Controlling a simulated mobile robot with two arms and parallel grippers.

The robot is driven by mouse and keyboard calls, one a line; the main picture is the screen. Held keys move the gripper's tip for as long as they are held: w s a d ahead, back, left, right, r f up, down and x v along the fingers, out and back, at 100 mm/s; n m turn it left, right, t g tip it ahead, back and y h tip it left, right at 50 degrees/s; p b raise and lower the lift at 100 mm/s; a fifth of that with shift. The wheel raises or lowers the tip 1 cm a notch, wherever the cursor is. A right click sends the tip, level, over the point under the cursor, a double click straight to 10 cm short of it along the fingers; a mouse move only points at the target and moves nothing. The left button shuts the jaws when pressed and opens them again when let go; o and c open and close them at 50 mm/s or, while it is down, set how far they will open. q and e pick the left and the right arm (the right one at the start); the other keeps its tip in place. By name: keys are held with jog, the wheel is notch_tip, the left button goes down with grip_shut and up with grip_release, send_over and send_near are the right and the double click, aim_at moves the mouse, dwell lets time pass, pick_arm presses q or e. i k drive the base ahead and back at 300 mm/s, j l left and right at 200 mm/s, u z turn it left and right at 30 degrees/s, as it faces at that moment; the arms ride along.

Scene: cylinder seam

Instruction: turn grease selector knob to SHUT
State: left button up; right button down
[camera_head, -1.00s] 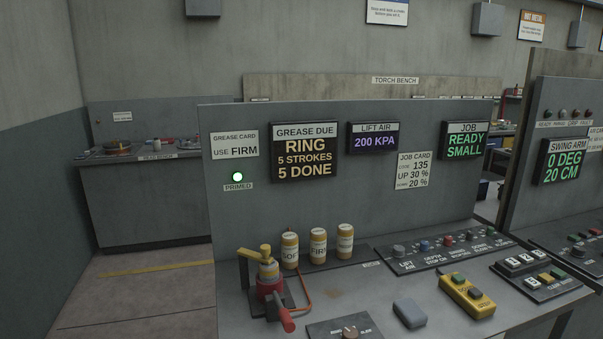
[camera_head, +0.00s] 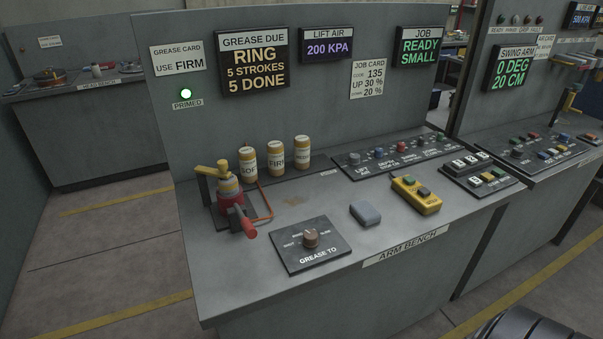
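The grease selector knob (camera_head: 310,239) is a small brown round knob on a dark square plate (camera_head: 291,262) marked GREASE TO, near the front edge of the arm bench. Small position labels surround the knob, too small to read surely, and I cannot tell which one it points to. Neither of my grippers shows in the head view, and nothing touches the knob.
A grease pump (camera_head: 229,190) with a red handle (camera_head: 248,231) stands left of the plate. Several grease cartridges (camera_head: 275,157) stand behind. A grey-blue block (camera_head: 365,213) and a yellow button box (camera_head: 416,194) lie to the right.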

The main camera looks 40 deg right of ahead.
aim_at(310, 240)
jog(key=z, duration=1.15)
